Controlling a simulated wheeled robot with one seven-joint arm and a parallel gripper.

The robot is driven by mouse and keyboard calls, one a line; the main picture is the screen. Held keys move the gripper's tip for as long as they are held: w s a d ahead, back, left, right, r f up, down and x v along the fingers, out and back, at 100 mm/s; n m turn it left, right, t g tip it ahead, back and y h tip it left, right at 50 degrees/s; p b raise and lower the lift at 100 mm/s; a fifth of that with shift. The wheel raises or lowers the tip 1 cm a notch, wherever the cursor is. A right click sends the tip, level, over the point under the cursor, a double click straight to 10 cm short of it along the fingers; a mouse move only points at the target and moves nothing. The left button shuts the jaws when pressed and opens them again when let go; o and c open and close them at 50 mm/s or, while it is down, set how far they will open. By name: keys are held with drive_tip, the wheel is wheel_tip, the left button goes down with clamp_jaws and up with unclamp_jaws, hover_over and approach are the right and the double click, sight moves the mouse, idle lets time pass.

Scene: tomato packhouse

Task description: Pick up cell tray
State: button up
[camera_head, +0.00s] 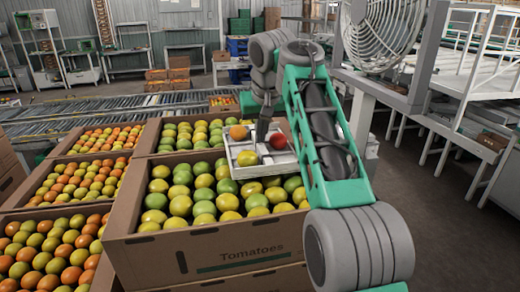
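The cell tray (244,173) is a small white tray with raised sides. It is at the right end of the big front tomato carton (190,246), over or on the green and yellow tomatoes there; I cannot tell if it touches them. An orange tomato (239,132), a yellow tomato (247,158) and a red tomato (278,141) sit in it. My gripper (262,138) points down at the tray between these tomatoes. My arm covers the tray's right part and the fingertips are not clear, so I cannot tell whether they grip it.
More open cartons of tomatoes (78,180) stand at the left and behind. A roller conveyor (120,108) runs across behind them. A large fan (383,35) on a grey frame and a white railed platform (470,75) stand at the right. Dark floor (440,235) is clear at the lower right.

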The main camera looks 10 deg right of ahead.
drive_tip(key=o, duration=0.5)
drive_tip(key=shift+r, duration=0.1)
